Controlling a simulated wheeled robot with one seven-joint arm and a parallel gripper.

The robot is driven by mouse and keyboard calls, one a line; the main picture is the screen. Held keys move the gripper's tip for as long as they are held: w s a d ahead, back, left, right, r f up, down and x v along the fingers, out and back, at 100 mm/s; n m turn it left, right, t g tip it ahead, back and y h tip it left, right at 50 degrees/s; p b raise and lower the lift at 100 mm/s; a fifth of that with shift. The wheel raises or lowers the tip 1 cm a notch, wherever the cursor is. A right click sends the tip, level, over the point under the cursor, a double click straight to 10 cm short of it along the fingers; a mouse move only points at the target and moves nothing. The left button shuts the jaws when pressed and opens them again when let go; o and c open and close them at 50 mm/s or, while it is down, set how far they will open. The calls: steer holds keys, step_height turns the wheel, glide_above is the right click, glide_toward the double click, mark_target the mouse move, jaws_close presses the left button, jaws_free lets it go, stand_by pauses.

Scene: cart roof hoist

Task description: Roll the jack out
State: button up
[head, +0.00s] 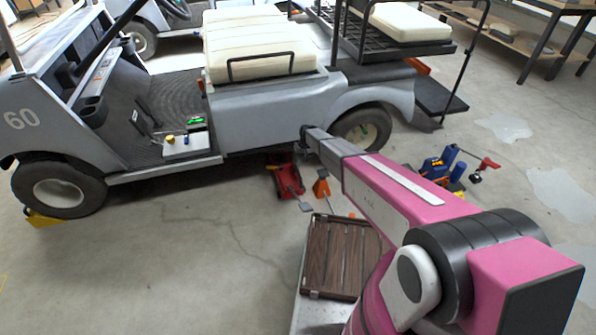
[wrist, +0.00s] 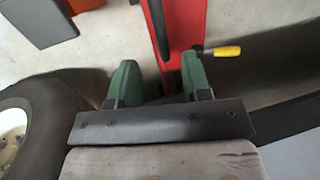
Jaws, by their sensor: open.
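The red floor jack (head: 288,180) sits on the floor at the side of the grey cart (head: 262,112), just ahead of its rear wheel. In the wrist view the jack (wrist: 188,25) is a long red body with a black bar along it and a yellow-ended lever (wrist: 227,51) at its side. My gripper (wrist: 162,82) has green fingers, spread apart. The jack's red body and black bar show between and beyond them; I cannot tell whether they touch. In the head view the end of my arm is above the jack by the cart's side, and the fingers are not clear.
An orange jack stand (head: 321,188) is just right of the jack. A wooden slatted crate (head: 335,258) lies nearer me. Blue and red tools (head: 440,168) stand at right. A yellow chock (head: 42,219) is at the front wheel. The floor at left front is clear.

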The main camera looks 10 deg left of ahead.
steer(key=f, duration=0.2)
steer(key=a+f, duration=0.1)
steer(key=f, duration=0.5)
steer(key=shift+s+a+f, duration=0.1)
steer(key=shift+s+a, duration=0.1)
steer(key=shift+s, duration=0.15)
jaws_close()
